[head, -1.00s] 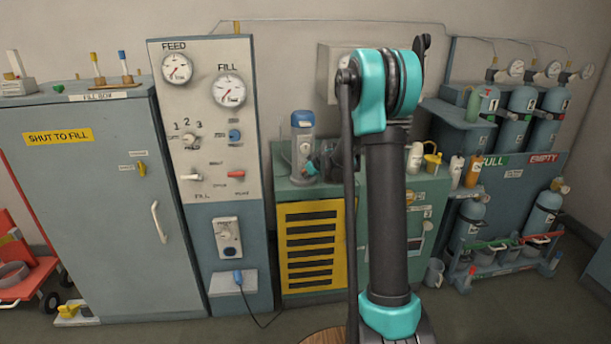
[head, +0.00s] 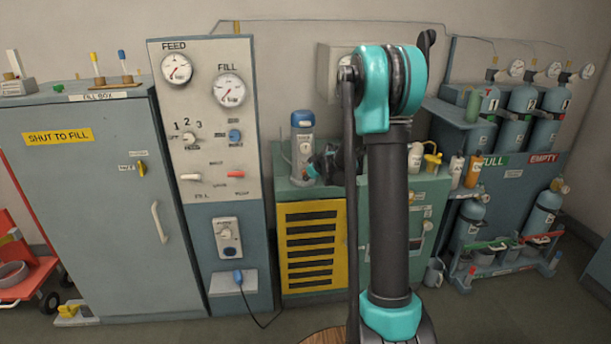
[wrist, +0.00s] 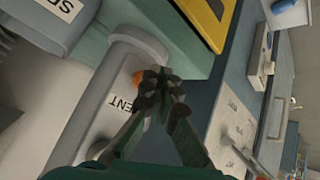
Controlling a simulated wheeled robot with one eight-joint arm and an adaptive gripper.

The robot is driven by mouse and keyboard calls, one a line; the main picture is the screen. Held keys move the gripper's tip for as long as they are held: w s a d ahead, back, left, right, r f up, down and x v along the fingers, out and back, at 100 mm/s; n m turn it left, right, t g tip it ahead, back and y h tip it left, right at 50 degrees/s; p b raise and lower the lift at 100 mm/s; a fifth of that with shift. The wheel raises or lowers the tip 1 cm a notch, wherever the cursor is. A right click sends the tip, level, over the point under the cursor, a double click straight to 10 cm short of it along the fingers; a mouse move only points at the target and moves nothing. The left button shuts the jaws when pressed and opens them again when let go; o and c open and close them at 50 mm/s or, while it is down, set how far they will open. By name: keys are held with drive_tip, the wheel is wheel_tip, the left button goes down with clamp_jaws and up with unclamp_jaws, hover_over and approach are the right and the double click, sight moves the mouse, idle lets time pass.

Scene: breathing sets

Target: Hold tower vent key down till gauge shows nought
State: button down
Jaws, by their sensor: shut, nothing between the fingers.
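The tower (head: 303,148) is a grey upright cylinder with a blue cap on the green cabinet. A small pale round gauge (head: 305,147) shows on its front, too small to read. In the wrist view the tower's pale body (wrist: 112,90) lies slanted, with lettering ending in "ENT". An orange key (wrist: 138,77) sticks out beside the lettering. My gripper (wrist: 158,80) is shut and empty, its dark tips right at the key and partly covering it. I cannot tell whether they press it. In the head view my gripper is small beside the tower.
A yellow louvred panel (head: 311,248) fronts the cabinet below. The gauge panel (head: 205,100) with FEED and FILL dials stands to the left, beside the fill box (head: 85,200). Bottles (head: 416,157) stand on the cabinet right of my arm, with cylinders farther right.

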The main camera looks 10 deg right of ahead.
drive_tip(key=shift+s, duration=2.5)
drive_tip(key=s+d+f+m+g+h, duration=0.1)
drive_tip(key=s+d+f+m+g, duration=0.1)
drive_tip(key=s, duration=1.7)
drive_tip(key=s+d+f+m+g+h, duration=0.1)
drive_tip(key=s+m, duration=0.4)
drive_tip(key=s, duration=1.5)
wheel_tip(320, 180, down, 2)
drive_tip(key=shift+s+d+f+m+g+h, duration=0.15)
drive_tip(key=shift+s+d+m+g+h, duration=0.25)
drive_tip(key=shift+g, duration=0.5)
drive_tip(key=shift+w, duration=0.15)
